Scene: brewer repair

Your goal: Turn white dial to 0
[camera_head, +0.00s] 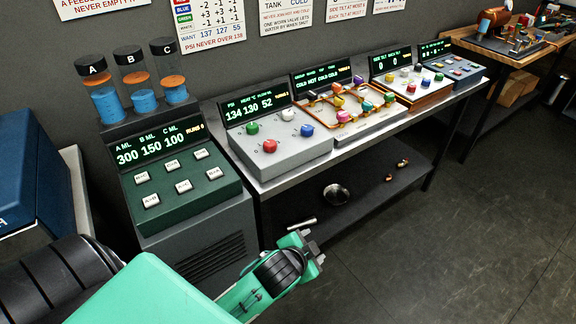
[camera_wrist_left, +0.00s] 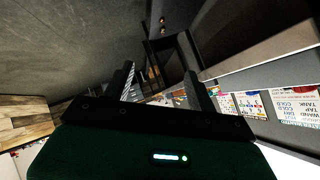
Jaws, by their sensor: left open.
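The white dial (camera_head: 288,114) sits on the sloped grey panel (camera_head: 290,152) on the steel bench in the head view. Green (camera_head: 252,128), red (camera_head: 270,146) and blue (camera_head: 307,130) dials share this panel. Its display (camera_head: 256,104) reads 134, 130 and 52. My left gripper (camera_head: 312,243) is below and in front of the bench edge, well apart from the white dial. Its two fingers stand apart and empty in the left wrist view (camera_wrist_left: 160,85). The dial cannot be made out in that view. My right gripper is out of view.
A green button console (camera_head: 185,186) with tubes A, B and C stands left of the bench. Panels with coloured knobs (camera_head: 350,112) continue to the right. A lower shelf (camera_head: 365,185) holds a round metal object (camera_head: 337,194). Open floor (camera_head: 460,220) lies at right.

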